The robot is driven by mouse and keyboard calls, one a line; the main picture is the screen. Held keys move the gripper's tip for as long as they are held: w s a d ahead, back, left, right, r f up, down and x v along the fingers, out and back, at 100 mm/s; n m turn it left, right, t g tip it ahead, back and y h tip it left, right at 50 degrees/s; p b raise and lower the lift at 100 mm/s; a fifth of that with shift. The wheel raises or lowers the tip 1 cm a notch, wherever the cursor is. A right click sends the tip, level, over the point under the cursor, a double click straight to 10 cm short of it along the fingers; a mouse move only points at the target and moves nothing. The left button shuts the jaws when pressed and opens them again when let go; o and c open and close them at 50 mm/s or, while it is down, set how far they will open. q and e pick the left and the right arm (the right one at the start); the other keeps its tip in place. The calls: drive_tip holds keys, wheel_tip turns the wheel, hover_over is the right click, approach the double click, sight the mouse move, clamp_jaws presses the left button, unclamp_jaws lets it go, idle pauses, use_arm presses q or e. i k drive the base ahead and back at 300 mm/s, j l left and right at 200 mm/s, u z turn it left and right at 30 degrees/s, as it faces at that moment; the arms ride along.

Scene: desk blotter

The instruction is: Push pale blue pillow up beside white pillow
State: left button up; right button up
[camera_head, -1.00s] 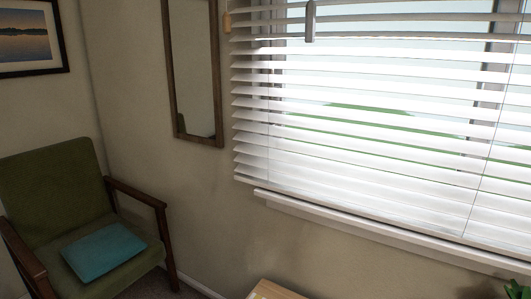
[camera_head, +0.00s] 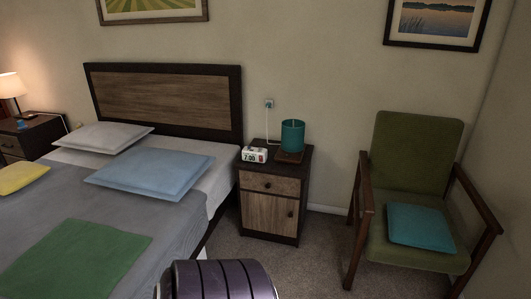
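The pale blue pillow (camera_head: 152,174) lies flat on the right side of the bed, partly on the grey cover and partly on the white sheet. The white pillow (camera_head: 102,136) lies behind it and to its left, closer to the headboard. A small gap seems to separate them, with the pale blue one nearer to me. Neither of my grippers is in view.
A yellow pillow (camera_head: 20,178) and a green cloth (camera_head: 76,259) lie on the bed. A nightstand (camera_head: 272,207) with a clock (camera_head: 254,154) and teal lamp (camera_head: 292,137) stands right of the bed. A green armchair (camera_head: 413,160) holds a teal cushion (camera_head: 421,227). Carpet lies between.

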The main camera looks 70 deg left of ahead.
sight(167, 174)
drive_tip(key=u, duration=3.3)
drive_tip(key=i+l+u, duration=0.1)
drive_tip(key=u, duration=0.75)
drive_tip(key=i+l+u, duration=0.1)
drive_tip(key=u, duration=0.3)
drive_tip(key=i+l+u, duration=0.1)
drive_tip(key=l+u, duration=0.25)
drive_tip(key=l, duration=0.55)
drive_tip(key=l+u, duration=0.35)
drive_tip(key=l, duration=0.6)
drive_tip(key=k+l+u, duration=0.1)
drive_tip(key=l+u, duration=0.3)
drive_tip(key=l, duration=0.5)
